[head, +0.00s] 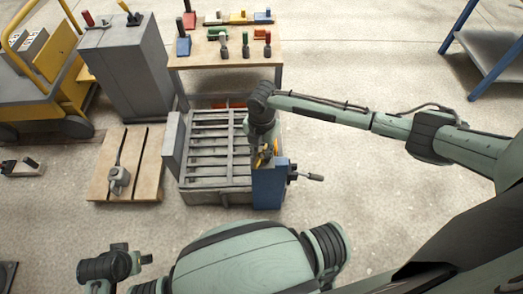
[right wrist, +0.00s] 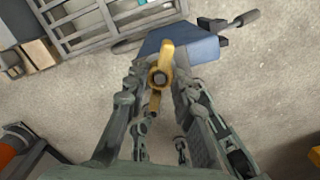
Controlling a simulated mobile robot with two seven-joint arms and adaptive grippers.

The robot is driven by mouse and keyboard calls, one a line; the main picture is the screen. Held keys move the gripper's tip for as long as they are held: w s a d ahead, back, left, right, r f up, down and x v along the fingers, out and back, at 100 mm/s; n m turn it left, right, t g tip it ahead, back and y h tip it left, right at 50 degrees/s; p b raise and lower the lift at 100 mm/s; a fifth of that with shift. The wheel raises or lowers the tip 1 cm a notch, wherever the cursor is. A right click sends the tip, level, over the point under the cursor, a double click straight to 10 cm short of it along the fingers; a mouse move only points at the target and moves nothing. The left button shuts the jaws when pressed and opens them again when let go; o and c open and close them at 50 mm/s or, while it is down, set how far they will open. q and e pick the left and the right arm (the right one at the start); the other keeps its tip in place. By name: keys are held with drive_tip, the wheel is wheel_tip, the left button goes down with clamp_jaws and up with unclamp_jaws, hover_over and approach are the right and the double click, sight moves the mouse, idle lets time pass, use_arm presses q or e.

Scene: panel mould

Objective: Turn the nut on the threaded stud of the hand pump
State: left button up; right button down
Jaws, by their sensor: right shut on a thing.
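The hand pump is a blue block (head: 268,188) with a dark handle (head: 306,176) reaching right; its blue body (right wrist: 200,48) also shows in the right wrist view. The yellow nut (right wrist: 166,58) has a long winged shape, with the round grey end of the threaded stud (right wrist: 159,79) in its middle. My right gripper (head: 265,151) is above the pump, pointing down. In the right wrist view its two fingers (right wrist: 158,90) lie either side of the nut, shut on it. Part of my left arm shows at the lower left; I do not see its fingers.
A grey slatted mould frame (head: 183,180) stands left of the pump. A wooden pallet (head: 145,178) holding a grey can-like thing lies farther left. A wooden table (head: 205,60) with several coloured tools stands behind. The floor right of the pump is clear.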

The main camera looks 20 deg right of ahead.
sight(262, 155)
drive_tip(key=c, duration=1.2)
unclamp_jaws()
wheel_tip(262, 155, up, 12)
